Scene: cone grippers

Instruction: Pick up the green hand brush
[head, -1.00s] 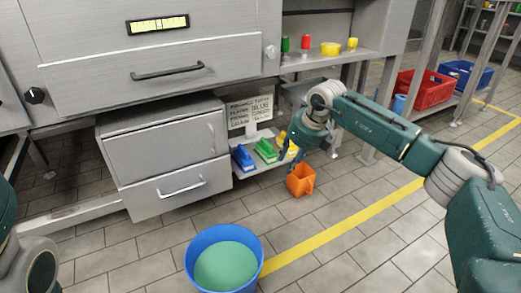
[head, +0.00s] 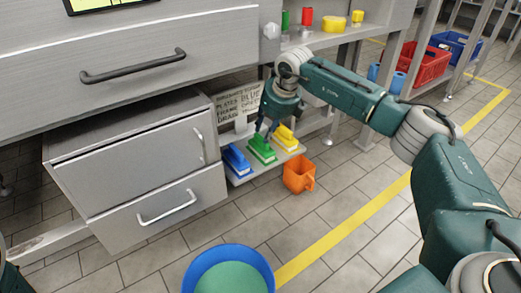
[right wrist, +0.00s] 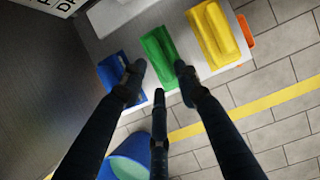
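The green hand brush (head: 262,150) lies on a low shelf (head: 240,181), between the blue brush (head: 236,160) and the yellow brush (head: 284,137). My right gripper (head: 267,132) is just above the green brush, pointing down. In the right wrist view the green brush (right wrist: 159,57) lies beyond and between the spread fingers of the open gripper (right wrist: 159,78). The left fingertip overlaps the edge of the blue brush (right wrist: 118,78) in that view. I cannot tell whether any finger touches a brush. My left gripper is out of view.
A sign (head: 238,106) stands behind the brushes, and a drawer cabinet (head: 150,185) is to their left. An orange jug (head: 298,175) stands on the floor at right. A blue bucket (head: 199,262) is in front. Open tiled floor lies at right.

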